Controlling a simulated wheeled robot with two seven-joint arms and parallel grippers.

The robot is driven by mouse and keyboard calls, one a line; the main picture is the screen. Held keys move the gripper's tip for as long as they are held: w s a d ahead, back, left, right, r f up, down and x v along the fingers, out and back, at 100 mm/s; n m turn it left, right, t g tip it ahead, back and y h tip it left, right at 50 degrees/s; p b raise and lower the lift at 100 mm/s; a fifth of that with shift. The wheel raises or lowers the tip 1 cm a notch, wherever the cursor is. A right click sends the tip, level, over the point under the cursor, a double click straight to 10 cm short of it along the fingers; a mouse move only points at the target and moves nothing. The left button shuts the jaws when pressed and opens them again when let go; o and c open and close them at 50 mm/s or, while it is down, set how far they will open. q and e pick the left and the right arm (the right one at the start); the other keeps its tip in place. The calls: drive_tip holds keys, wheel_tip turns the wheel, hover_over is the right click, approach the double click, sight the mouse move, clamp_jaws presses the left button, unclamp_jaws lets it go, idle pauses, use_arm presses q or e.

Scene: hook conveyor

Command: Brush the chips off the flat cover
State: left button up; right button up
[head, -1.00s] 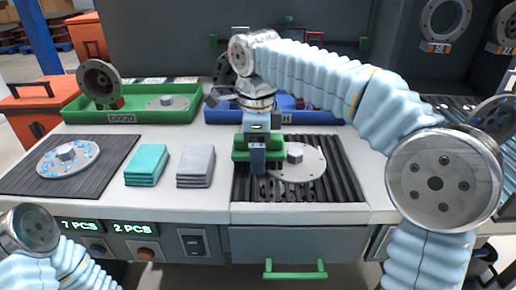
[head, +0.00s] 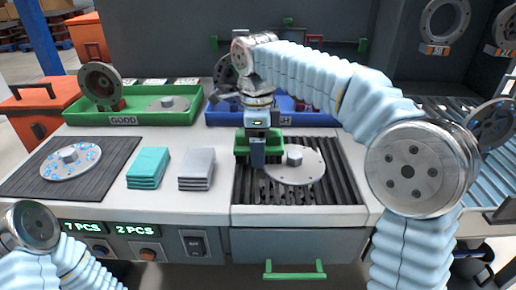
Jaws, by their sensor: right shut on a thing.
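The flat cover (head: 309,168) is a round grey plate with a raised hub in its middle. It lies on the black slatted grate (head: 333,194) in front of me. My right gripper (head: 257,152) points down at the cover's left edge and is shut on a green block-shaped tool, likely the brush (head: 242,147). The gripper hides much of this tool, and I cannot tell whether it touches the cover. Small dark bits show on the grate left of the cover; no chips stand out on the visible cover face. My left gripper is out of view.
A second round plate (head: 58,173) with blue spots lies on a dark ribbed mat (head: 110,150) at left. Teal cloths (head: 148,168) and grey cloths (head: 196,169) lie between. Behind stand a green tray (head: 85,119) marked GOOD and a blue tray (head: 310,119).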

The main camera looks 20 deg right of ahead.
drive_tip(key=shift+w, duration=0.2)
drive_tip(key=shift+r, duration=3)
